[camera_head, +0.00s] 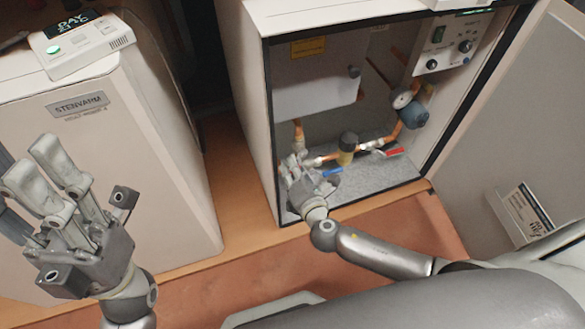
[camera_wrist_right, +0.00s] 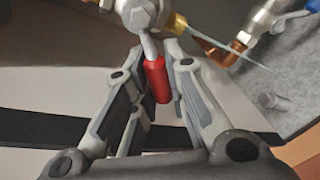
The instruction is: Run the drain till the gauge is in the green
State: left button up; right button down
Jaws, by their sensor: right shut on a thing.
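My right gripper (camera_head: 297,178) is inside the open cabinet at its lower left. In the right wrist view its fingers (camera_wrist_right: 161,85) are shut on a red lever handle (camera_wrist_right: 156,80), which hangs from a metal valve fitting (camera_wrist_right: 140,14). In the head view the gripper hides this handle. The round gauge (camera_head: 402,98) sits on the pipework at the right inside the cabinet. Its needle and colours are too small to read. My left gripper (camera_head: 40,170) is open and empty, in front of the white unit at the left.
A blue lever (camera_head: 332,172) and another red lever (camera_head: 394,152) lie along the copper pipes. A control panel (camera_head: 452,42) is at the cabinet's upper right. The cabinet door (camera_head: 510,120) stands open at the right. A thermostat (camera_head: 82,45) rests on the left unit (camera_head: 150,150).

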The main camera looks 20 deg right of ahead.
jog(key=shift+r+m, duration=0.1)
jog(key=shift+m, duration=0.2)
jog(key=m, duration=0.1)
jog(key=r+m+y, duration=0.1)
jog(key=shift+a+m+b, duration=0.3)
jog(key=shift+a+b, duration=0.05)
jog(key=shift+a+r+m+y+b, duration=0.1)
jog(key=shift+r+m+y+b, duration=0.15)
jog(key=shift+r+m, duration=0.35)
jog(key=shift+r+m+y+b, duration=0.1)
jog(key=shift+r+m+y, duration=0.2)
jog(key=shift+m, duration=0.6)
jog(key=c, duration=1.4)
grip_release()
jog(key=shift+c, duration=0.2)
jog(key=v, duration=1.2)
jog(key=shift+f, duration=0.25)
jog(key=shift+s, duration=0.1)
